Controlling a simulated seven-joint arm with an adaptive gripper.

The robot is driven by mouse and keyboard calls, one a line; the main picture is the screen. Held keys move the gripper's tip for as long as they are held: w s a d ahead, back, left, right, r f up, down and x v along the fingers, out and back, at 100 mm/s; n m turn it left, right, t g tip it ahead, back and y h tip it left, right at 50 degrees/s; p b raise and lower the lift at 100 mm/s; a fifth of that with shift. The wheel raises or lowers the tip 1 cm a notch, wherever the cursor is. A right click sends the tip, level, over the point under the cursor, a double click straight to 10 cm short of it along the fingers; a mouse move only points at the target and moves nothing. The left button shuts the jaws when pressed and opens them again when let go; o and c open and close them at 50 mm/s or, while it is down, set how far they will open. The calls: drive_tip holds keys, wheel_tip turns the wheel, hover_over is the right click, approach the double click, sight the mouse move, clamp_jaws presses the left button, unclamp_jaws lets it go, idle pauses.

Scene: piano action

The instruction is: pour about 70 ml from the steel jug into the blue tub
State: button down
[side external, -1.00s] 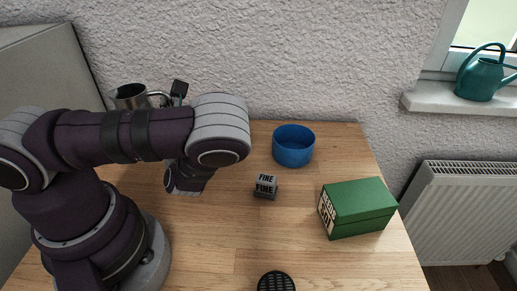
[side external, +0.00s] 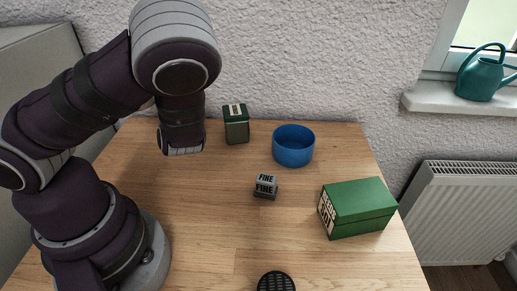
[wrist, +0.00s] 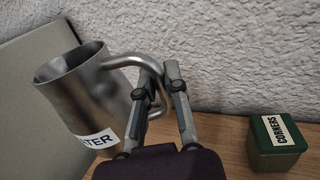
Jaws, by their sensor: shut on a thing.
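The steel jug (wrist: 85,95) fills the left of the wrist view, with a white label ending in "TER" on its side. My gripper (wrist: 170,75) is shut on the jug's handle (wrist: 135,60). The jug looks close to upright with a slight tilt, and I cannot see its contents. In the side view my arm hides both the jug and my gripper. The blue tub (side external: 293,147) stands at the back right of the wooden table, to the right of my arm and apart from it. Its inside looks empty from here.
A dark green tin (side external: 236,125) stands left of the tub; the wrist view shows its "CORNERS" label (wrist: 278,130). A grey block marked "FINE" (side external: 265,186), a green box (side external: 357,208) and a round black grille (side external: 276,282) are on the table (side external: 215,225). A wall rises behind.

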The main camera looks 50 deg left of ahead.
drive_tip(key=w+d+m+t+h, duration=0.3)
drive_tip(key=w+d, duration=0.3)
drive_tip(key=d, duration=0.3)
drive_tip(key=w+d+f+m+t+h, duration=0.1)
drive_tip(key=w+d+m+t+h, duration=0.15)
drive_tip(key=w+d, duration=0.5)
drive_tip(key=w+d+m+t+h, duration=0.3)
drive_tip(key=w+d+t, duration=0.15)
drive_tip(key=d, duration=0.55)
drive_tip(key=d+m+t+h, duration=0.1)
drive_tip(key=d+m+h, duration=0.3)
drive_tip(key=d, duration=0.9)
drive_tip(key=shift+n+h, duration=0.35)
drive_tip(key=shift+h, duration=0.3)
drive_tip(key=shift+s+d+f, duration=0.1)
drive_tip(key=shift+f, duration=1.1)
drive_tip(key=shift+s+d+f, duration=0.1)
drive_tip(key=shift+f, duration=1.1)
drive_tip(key=shift+a+r, duration=0.15)
